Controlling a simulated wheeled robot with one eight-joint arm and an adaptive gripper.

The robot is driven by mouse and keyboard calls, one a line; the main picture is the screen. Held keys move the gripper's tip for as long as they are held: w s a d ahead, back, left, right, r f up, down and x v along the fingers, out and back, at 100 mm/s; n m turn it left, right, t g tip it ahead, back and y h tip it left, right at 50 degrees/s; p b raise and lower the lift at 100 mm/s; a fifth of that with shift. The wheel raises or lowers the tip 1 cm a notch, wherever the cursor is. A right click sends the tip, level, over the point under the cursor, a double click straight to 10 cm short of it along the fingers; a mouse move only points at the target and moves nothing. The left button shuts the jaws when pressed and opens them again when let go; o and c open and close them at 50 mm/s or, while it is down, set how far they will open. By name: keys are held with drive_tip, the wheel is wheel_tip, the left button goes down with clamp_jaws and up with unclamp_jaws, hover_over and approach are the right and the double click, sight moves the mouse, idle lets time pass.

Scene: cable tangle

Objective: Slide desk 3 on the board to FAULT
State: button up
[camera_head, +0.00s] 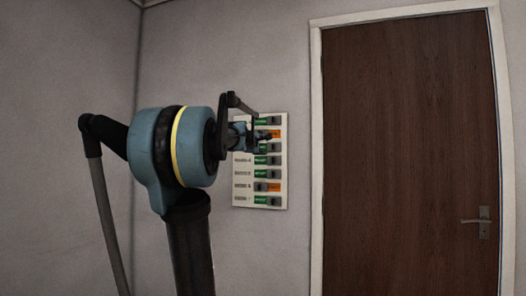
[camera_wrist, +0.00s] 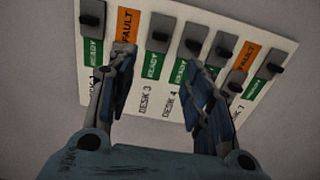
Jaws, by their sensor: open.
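The white board (camera_head: 242,200) hangs on the wall with a column of slide switches; in the wrist view it appears turned on its side (camera_wrist: 285,42). The desk 3 slide's dark knob (camera_wrist: 158,34) is at the upper end of its slot, with the green READY label (camera_wrist: 152,66) showing below it and no orange showing. "DESK 3" is printed under it. My gripper (camera_wrist: 160,62) is open and empty, its two fingers on either side of the desk 3 column. In the head view my gripper (camera_head: 264,138) is in front of the board's upper rows; contact cannot be told.
Desk 2 shows orange FAULT (camera_wrist: 130,26), its knob partly hidden by my left finger. The desk 4 knob (camera_wrist: 193,39) is close to the right finger. Desk 6 shows orange FAULT (camera_wrist: 245,55). A brown door (camera_head: 405,150) is right of the board.

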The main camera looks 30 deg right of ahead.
sight(273, 147)
drive_tip(key=x, duration=1.7)
drive_tip(key=shift+f, duration=0.1)
drive_tip(key=shift+s, duration=0.1)
clamp_jaws()
